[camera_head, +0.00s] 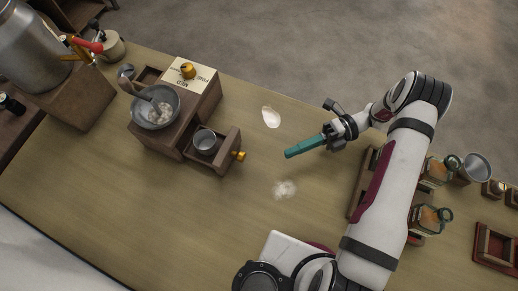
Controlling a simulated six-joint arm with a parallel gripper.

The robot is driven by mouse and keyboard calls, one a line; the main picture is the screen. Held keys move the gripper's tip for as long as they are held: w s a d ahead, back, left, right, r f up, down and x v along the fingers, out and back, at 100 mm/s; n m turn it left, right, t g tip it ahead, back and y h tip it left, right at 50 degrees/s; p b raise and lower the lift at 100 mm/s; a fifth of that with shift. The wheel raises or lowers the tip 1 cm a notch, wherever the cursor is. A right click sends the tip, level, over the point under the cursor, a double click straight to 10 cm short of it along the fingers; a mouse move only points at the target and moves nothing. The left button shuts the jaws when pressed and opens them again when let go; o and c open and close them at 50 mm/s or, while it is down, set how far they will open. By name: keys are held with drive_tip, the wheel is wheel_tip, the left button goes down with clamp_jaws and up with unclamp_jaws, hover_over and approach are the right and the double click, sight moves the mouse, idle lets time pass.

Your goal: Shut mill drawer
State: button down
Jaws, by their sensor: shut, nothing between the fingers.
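The wooden mill (175,125) stands on the left part of the table, with a metal bowl (157,106) on top holding some pale stuff. Its drawer (222,158) is pulled out toward the right and has a small brass knob (239,156). A small grey metal cup (205,140) sits in the drawer. My gripper (288,154), with long teal fingers, is shut and empty. It is to the right of the drawer knob, apart from it, and points left.
A white powder patch (284,189) and a pale oval item (271,117) lie near my gripper. Jars (426,219) and a rack are at right. The front left table is clear.

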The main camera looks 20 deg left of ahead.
drive_tip(key=x, duration=0.6)
drive_tip(key=shift+d, duration=0.1)
drive_tip(key=a, duration=0.3)
drive_tip(key=shift+a+f, duration=0.2)
drive_tip(key=shift+f, duration=0.05)
drive_tip(key=shift+a, duration=0.35)
